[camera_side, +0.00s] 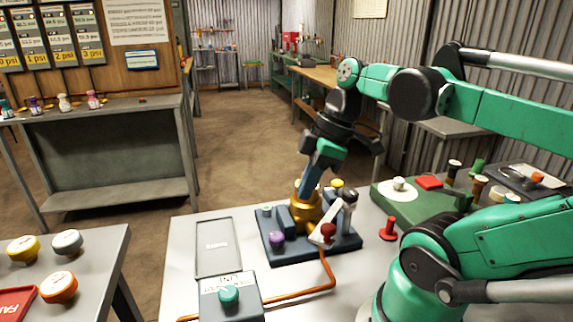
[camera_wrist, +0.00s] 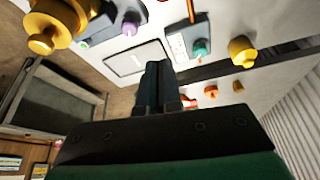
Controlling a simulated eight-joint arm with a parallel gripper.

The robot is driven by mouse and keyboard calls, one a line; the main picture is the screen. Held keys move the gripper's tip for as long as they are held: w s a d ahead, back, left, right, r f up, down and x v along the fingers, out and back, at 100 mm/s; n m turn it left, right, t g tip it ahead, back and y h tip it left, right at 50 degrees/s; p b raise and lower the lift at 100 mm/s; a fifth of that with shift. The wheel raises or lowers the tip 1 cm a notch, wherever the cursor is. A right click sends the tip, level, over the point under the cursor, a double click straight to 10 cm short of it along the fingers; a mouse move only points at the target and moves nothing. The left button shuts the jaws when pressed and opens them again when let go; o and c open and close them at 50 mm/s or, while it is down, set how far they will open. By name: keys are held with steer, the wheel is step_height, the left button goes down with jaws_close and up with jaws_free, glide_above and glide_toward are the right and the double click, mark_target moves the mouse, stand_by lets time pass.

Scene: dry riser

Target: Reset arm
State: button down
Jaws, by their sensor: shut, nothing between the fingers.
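My gripper (camera_side: 308,186) hangs from my green and black arm in the side view, pointing down over the dark base plate on the grey table. Its dark fingers are together and empty, close to a gold fitting (camera_side: 304,212); I cannot tell whether they touch it. In the wrist view the shut fingers (camera_wrist: 158,72) stand in the middle, with a gold fitting (camera_wrist: 62,22) at upper left. The dark base plate (camera_side: 345,243) carries the gold fitting, a purple knob (camera_side: 277,239) and a red-handled lever (camera_side: 324,234).
A grey box with a teal knob (camera_side: 229,294) stands at the table's front, with an orange hose (camera_side: 300,294) beside it. A red knob (camera_side: 388,230) and a green board (camera_side: 415,208) are to the right. A flat grey panel (camera_side: 214,246) leaves low clear space at left.

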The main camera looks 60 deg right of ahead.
steer(key=a+v, duration=0.1)
steer(key=v, duration=0.4)
steer(key=w+a+f+m+t+h, duration=0.2)
steer(key=w+a+f+m, duration=0.3)
steer(key=w+f, duration=0.3)
steer(key=shift+w+a+f+m+t, duration=0.2)
steer(key=shift+a+m+t, duration=0.15)
steer(key=shift+m+t, duration=0.55)
